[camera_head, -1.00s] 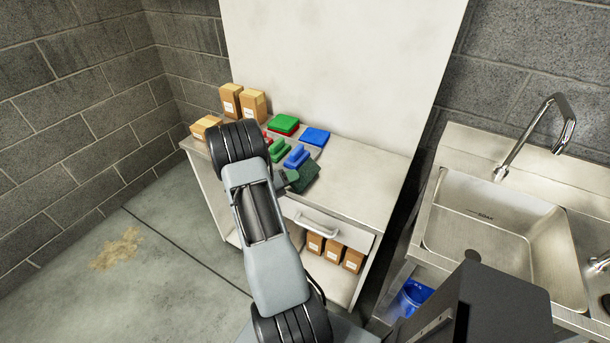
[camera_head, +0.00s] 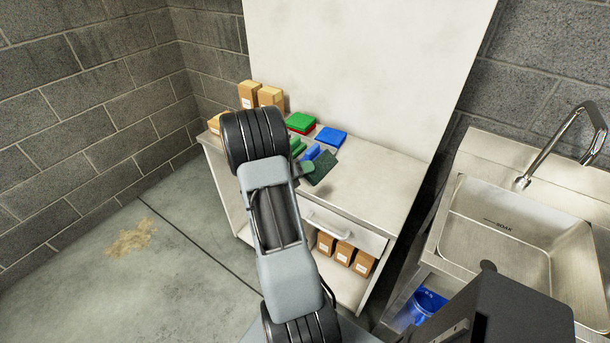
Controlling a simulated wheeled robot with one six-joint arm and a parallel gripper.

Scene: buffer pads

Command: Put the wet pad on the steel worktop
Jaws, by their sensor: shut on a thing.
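A dark green pad (camera_head: 320,168), darker than the others, shows with a lighter green handle at the front edge of the pale worktop (camera_head: 376,188) of a cabinet. My gripper (camera_head: 303,169) is at that handle and shut on it, mostly hidden behind my arm. I cannot tell whether the pad touches the worktop. A green pad (camera_head: 300,121) lies on a red one at the back, with a flat blue pad (camera_head: 331,137) to their right. Handled green (camera_head: 297,147) and blue (camera_head: 311,152) pads stand just behind the held pad, partly covered by my arm.
Cardboard boxes (camera_head: 270,97) stand at the worktop's back left, and more boxes (camera_head: 344,253) on the shelf below. The worktop's right half is clear. A drawer handle (camera_head: 328,226) juts out in front. A steel sink (camera_head: 505,228) with a tap stands at right, a blue bucket (camera_head: 425,305) under it.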

